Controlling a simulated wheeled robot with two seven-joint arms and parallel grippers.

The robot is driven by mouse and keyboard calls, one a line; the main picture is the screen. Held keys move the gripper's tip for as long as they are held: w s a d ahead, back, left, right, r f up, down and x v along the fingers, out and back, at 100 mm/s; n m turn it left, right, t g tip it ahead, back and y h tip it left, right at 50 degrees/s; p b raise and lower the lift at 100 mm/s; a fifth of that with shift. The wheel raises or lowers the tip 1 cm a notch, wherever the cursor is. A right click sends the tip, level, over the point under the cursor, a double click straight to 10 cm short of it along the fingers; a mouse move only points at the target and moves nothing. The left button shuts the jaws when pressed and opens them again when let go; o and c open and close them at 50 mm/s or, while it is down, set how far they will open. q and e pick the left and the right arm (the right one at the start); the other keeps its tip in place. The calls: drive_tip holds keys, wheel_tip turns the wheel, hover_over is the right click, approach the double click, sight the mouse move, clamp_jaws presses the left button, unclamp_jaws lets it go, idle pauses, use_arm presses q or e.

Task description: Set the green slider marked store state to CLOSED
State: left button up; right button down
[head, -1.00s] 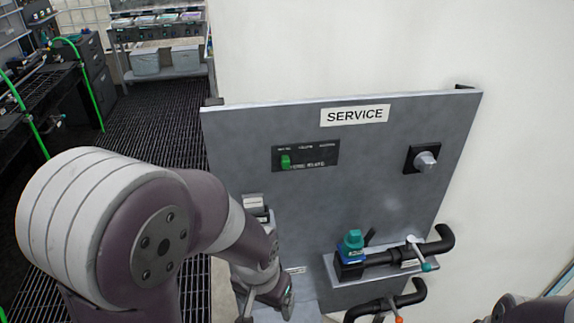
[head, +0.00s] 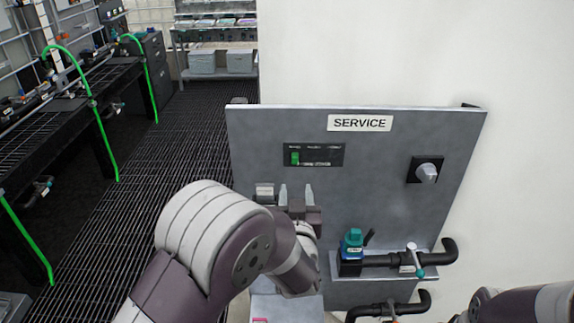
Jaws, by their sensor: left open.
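The green slider (head: 295,158) sits near the left end of a dark slot plate (head: 322,155) on the grey SERVICE panel (head: 380,210). The small labels above the slot are too small to read. My left gripper (head: 296,192) is open and empty, fingers pointing up, in front of the panel below the slider and apart from it. My right arm shows only in part at the lower right, and its gripper is out of view.
A grey knob (head: 427,172) is at the panel's right. A teal-topped valve (head: 352,243) and black pipe (head: 385,260) with a teal-tipped lever (head: 416,262) stick out below. Floor grating (head: 175,150) is clear at left.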

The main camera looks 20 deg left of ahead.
sight(295, 158)
use_arm(q)
drive_tip(key=p+x, duration=0.4)
drive_tip(key=x, duration=0.8)
drive_tip(key=shift+w, duration=0.1)
drive_tip(key=shift+w+a+p, duration=0.25)
drive_tip(key=shift+w+p, duration=0.05)
drive_tip(key=shift+w, duration=0.1)
drive_tip(key=shift+s+d, duration=0.1)
drive_tip(key=shift+d, duration=0.05)
clamp_jaws()
